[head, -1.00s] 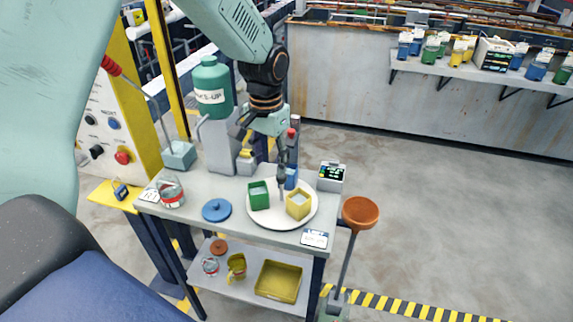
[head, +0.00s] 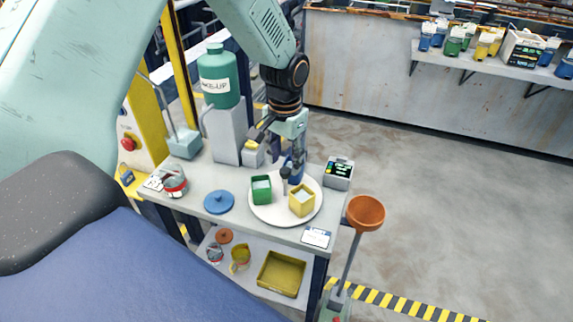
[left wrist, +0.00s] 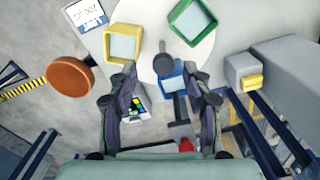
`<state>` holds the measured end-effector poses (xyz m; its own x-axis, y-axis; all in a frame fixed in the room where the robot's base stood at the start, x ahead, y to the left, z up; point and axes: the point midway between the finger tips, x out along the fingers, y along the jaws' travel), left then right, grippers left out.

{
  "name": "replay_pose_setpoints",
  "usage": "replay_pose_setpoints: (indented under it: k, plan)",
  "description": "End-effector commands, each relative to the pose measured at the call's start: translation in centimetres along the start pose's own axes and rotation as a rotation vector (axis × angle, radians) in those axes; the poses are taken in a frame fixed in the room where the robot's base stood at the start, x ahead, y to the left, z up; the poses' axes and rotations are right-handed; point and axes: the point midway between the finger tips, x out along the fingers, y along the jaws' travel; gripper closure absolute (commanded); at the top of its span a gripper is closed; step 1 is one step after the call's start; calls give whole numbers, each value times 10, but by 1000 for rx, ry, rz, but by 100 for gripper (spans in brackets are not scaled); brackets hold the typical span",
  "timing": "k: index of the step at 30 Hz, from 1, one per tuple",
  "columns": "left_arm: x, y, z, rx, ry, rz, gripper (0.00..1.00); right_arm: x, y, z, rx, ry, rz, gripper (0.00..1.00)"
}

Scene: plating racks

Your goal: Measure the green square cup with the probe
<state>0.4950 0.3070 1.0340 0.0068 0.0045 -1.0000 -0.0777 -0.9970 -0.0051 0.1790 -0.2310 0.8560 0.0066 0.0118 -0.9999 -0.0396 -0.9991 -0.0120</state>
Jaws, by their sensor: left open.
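The green square cup (head: 261,190) stands on a white round plate (head: 272,216) on the grey table; it also shows at the top of the left wrist view (left wrist: 193,22). A yellow square cup (head: 301,203) is to its right and a blue square cup (head: 296,174) behind. A dark-topped, thin probe (head: 285,174) is upright among the cups; its round top shows in the left wrist view (left wrist: 163,64). Whether its tip touches the plate is hidden. My left gripper (head: 278,146) is open above it, with the probe top between the fingertips in the wrist view. My right gripper is out of view.
A meter with a lit display (head: 339,172) stands behind the plate's right. A blue lid (head: 218,202) and a tin (head: 173,182) lie left. A green make-up bottle (head: 218,77) stands behind. An orange funnel (head: 365,212) rises beyond the table's right edge.

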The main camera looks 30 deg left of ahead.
Motion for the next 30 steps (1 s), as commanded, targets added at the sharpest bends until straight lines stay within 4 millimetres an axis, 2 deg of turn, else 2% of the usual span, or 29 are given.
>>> replay_pose_setpoints:
  k: [3, 6, 17, 30]
  plan:
    - [17, 0, 0, 0, -2, 0, 50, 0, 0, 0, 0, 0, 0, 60]
    - [25, 0, 0, 0, -1, 0, 50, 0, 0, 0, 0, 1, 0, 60]
    - [30, 0, -3, 0, 1, 0, 50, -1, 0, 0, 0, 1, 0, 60]
    - [30, 0, -4, 1, 1, -1, 88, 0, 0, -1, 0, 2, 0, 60]
